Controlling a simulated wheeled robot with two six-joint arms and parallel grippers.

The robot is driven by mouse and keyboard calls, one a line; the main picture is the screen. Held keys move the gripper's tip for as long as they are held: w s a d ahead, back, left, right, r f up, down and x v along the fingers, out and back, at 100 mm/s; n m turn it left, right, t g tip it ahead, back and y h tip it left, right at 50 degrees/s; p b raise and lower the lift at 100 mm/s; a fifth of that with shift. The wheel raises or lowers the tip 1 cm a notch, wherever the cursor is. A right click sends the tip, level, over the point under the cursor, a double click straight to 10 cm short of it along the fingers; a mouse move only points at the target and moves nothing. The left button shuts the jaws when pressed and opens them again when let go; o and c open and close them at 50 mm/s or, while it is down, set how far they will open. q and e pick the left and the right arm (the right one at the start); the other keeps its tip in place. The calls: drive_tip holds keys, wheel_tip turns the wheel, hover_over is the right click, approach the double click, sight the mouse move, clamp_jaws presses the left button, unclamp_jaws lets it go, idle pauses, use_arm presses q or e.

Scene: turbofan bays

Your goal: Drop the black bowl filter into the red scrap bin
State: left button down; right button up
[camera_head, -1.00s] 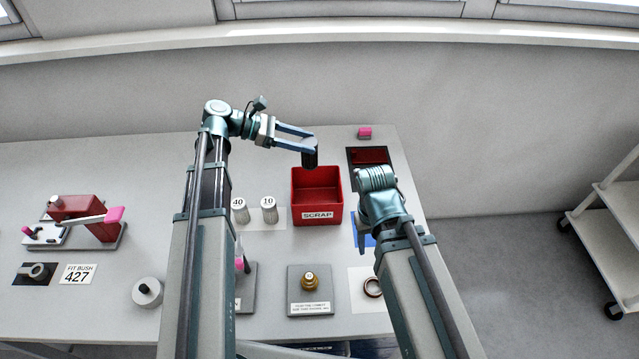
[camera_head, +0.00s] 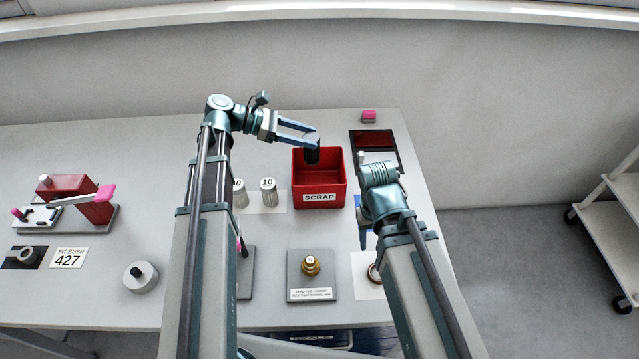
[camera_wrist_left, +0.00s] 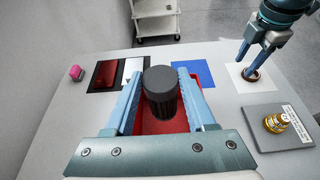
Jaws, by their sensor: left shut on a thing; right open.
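The black bowl filter (camera_head: 312,156) is a dark ribbed cylinder held between the fingers of my left gripper (camera_head: 308,140). It also shows in the left wrist view (camera_wrist_left: 161,92), upright between the two blue fingers. The red scrap bin (camera_head: 320,181), labelled SCRAP, stands on the table with its open top up. The filter is over the bin's left back part; its lower end overlaps the opening. In the left wrist view, the bin's red inside (camera_wrist_left: 168,124) shows behind the filter. My right gripper (camera_wrist_left: 254,61) is open and empty above a white card with a brown ring.
White canisters (camera_head: 268,192) stand left of the bin. A brass fitting (camera_head: 311,265) sits on a grey plate in front. A dark red block (camera_head: 375,141) on a black tray and a pink block (camera_head: 369,116) lie at the back right. A shelf cart (camera_head: 610,205) stands beyond the table.

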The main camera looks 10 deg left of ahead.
drive_tip(key=shift+r, duration=0.1)
use_arm(q)
drive_tip(key=shift+c, duration=0.8)
unclamp_jaws()
drive_tip(key=p+v, duration=0.5)
drive_tip(key=v, duration=0.9)
use_arm(e)
drive_tip(key=shift+r, duration=2.6)
use_arm(q)
drive_tip(key=shift+d, duration=0.15)
